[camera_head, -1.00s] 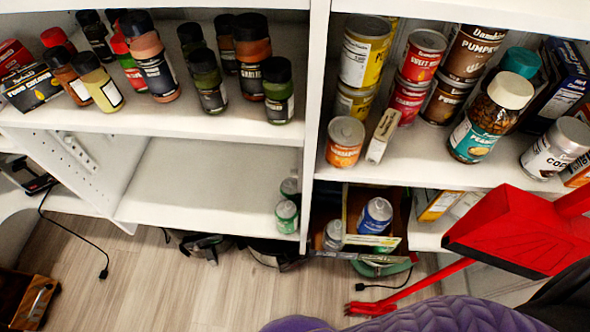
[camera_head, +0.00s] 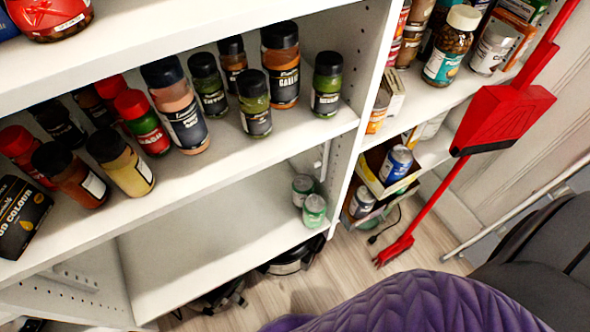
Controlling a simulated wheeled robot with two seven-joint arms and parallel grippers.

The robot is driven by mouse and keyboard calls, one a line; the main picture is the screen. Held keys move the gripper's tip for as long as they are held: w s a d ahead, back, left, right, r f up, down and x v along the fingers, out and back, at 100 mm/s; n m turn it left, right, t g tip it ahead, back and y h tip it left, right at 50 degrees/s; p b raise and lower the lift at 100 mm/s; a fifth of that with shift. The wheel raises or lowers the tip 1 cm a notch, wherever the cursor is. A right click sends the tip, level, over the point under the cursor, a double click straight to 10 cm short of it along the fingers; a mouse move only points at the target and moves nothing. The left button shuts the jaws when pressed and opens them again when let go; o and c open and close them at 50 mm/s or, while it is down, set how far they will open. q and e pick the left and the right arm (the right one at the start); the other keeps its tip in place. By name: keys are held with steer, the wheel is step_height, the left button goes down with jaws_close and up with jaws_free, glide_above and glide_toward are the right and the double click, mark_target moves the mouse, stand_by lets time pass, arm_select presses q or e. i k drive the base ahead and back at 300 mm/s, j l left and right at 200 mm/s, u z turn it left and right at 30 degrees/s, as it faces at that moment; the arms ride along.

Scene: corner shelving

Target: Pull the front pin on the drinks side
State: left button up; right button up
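Spice jars (camera_head: 175,105) crowd the shelf above. A red dustpan (camera_head: 505,118) with a long handle stands at the right. A box holding cans (camera_head: 395,165) sits low in the right bay. A purple quilted object (camera_head: 410,305) and dark seat (camera_head: 540,265) fill the lower right.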

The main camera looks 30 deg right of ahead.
mark_target(316, 163)
steer(key=j+z, duration=0.35)
steer(key=j, duration=0.35)
steer(key=j+z, duration=0.3)
steer(key=j, duration=0.35)
